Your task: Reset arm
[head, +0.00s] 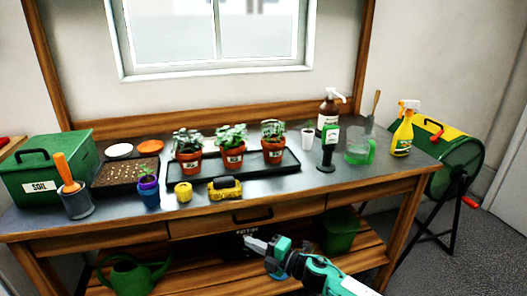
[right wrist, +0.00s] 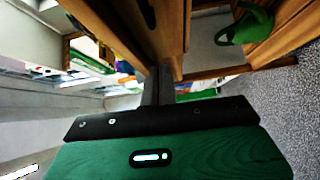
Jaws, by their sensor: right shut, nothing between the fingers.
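My right gripper (head: 263,246) is in front of the bench, below the tabletop and near the drawer front. It is shut and empty, its fingers pointing left in the head view. In the right wrist view the shut fingers (right wrist: 158,88) point toward the wooden bench, with nothing between them. My left gripper is in neither view. The task names no object. The potting bench (head: 290,213) has a grey top with a soil box (head: 45,180), three potted plants in a black tray (head: 290,165), and bottles on it.
A green watering can (head: 130,276) and a green bucket (head: 340,232) are on the lower shelf. A green and yellow tumbler (head: 455,160) stands to the right. A yellow spray bottle (head: 402,135) is near the bench's right end. The floor in front of the bench's right side looks clear.

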